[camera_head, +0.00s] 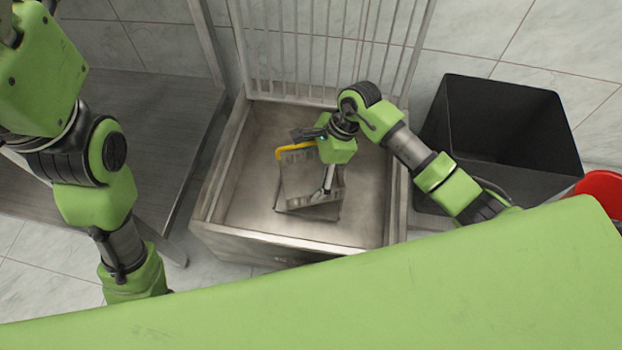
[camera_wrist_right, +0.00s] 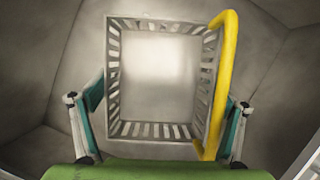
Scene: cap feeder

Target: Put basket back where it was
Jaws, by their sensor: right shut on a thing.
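The basket (camera_head: 296,182) is a small grey metal one with slatted sides and a yellow handle (camera_head: 295,148). In the head view it is inside the square steel basin of the feeder (camera_head: 222,185), near its middle. My right gripper (camera_head: 328,182) reaches down over the basin and is shut on the basket. In the right wrist view the basket (camera_wrist_right: 113,85) lies between my two fingers, looks empty, and its yellow handle (camera_wrist_right: 222,85) runs along the right side. I cannot tell whether the basket touches the basin floor. My left arm shows at the left, but its gripper is out of view.
A grid of upright metal bars (camera_head: 330,50) stands behind the basin. A black open bin (camera_head: 500,125) is to its right, and a red round object (camera_head: 600,188) is at the right edge. A steel surface (camera_head: 150,130) lies to the left.

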